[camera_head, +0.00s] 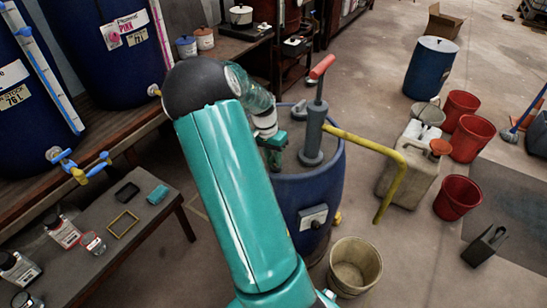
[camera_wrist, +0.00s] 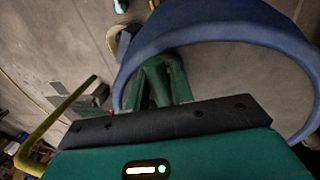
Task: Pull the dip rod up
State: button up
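A blue drum (camera_head: 318,190) with a grey top stands in the middle of the head view; its curved blue rim (camera_wrist: 225,22) fills the upper right of the wrist view. On its top stands a grey hand pump (camera_head: 314,135) with a red handle (camera_head: 322,67) and a bent yellow spout (camera_head: 365,143). My gripper (camera_head: 274,150) is over the drum top, left of the pump. Its green fingers (camera_wrist: 160,75) show in the wrist view, drawn close together at the tips. I cannot make out the dip rod for certain, nor whether anything is between the fingers.
A cream bucket (camera_head: 355,266) stands in front of the drum. A beige jerrycan (camera_head: 410,170) and several red buckets (camera_head: 457,197) stand to the right. A low bench (camera_head: 110,240) with bottles is at left, below big blue vats (camera_head: 95,50). Open floor lies at far right.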

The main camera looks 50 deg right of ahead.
grip_shut()
jog(key=shift+r, duration=0.1)
notch_tip(320, 180, up, 30)
jog(key=shift+r, duration=0.2)
jog(key=shift+s+d, duration=0.1)
jog(key=shift+o, duration=2.4)
grip_release()
jog(key=shift+s+r, duration=0.1)
jog(key=w+r, duration=0.3)
jog(key=r, duration=1)
jog(key=shift+a, duration=0.2)
jog(key=shift+r, duration=0.1)
